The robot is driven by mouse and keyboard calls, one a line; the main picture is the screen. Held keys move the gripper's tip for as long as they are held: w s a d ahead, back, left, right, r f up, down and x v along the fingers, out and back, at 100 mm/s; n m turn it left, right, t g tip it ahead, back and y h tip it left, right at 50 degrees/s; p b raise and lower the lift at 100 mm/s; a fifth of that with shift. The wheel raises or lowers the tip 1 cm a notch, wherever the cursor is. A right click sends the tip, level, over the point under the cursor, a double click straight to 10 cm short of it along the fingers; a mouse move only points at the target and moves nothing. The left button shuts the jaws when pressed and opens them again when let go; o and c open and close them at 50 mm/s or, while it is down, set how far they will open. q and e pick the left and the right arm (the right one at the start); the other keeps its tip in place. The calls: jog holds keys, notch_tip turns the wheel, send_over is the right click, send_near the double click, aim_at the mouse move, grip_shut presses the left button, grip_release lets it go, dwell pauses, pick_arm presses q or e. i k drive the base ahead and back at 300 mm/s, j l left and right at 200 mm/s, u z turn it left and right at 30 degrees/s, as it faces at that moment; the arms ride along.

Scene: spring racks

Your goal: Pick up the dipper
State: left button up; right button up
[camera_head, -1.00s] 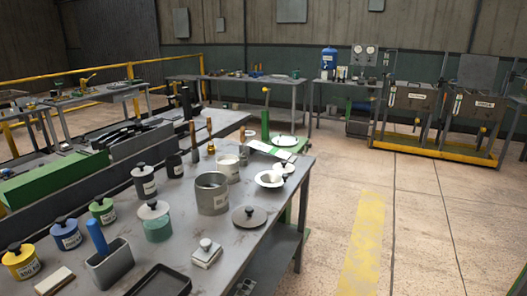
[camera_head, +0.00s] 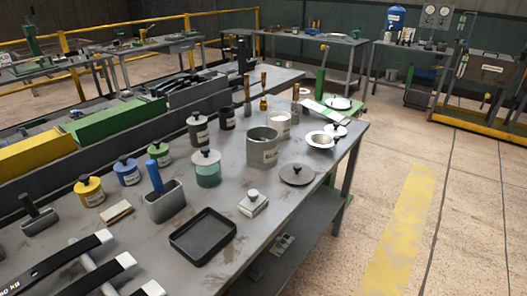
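No thing in the head view is plainly a dipper. A small metal bowl on a white dish (camera_head: 320,139) lies near the bench's right edge, but I cannot tell if it is the dipper. A grey labelled pot (camera_head: 262,149) stands open near the bench's middle, with a white pot (camera_head: 279,125) behind it. Upright tools with brown handles (camera_head: 247,94) stand behind the pots. A blue handle (camera_head: 154,176) sticks up from a grey holder (camera_head: 166,205). Neither of my grippers is in view.
The grey bench (camera_head: 285,212) also bears lidded jars (camera_head: 89,191), a round lid (camera_head: 297,174), a black tray (camera_head: 203,237) and a white block (camera_head: 253,204). Black bars with white ends (camera_head: 110,275) cross the lower left. Open floor (camera_head: 460,210) lies right of the bench.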

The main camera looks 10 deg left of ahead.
aim_at(295, 119)
jog(key=i+l+z, duration=0.6)
jog(key=i, duration=0.3)
jog(key=i+l+z, duration=0.3)
jog(key=i, duration=0.15)
jog(key=i+z, duration=0.3)
jog(key=i, duration=0.2)
jog(key=i+u, duration=0.35)
jog(key=i+l+u, duration=0.2)
jog(key=u, duration=0.2)
jog(key=i+l+u, duration=0.35)
jog(key=i+j, duration=0.05)
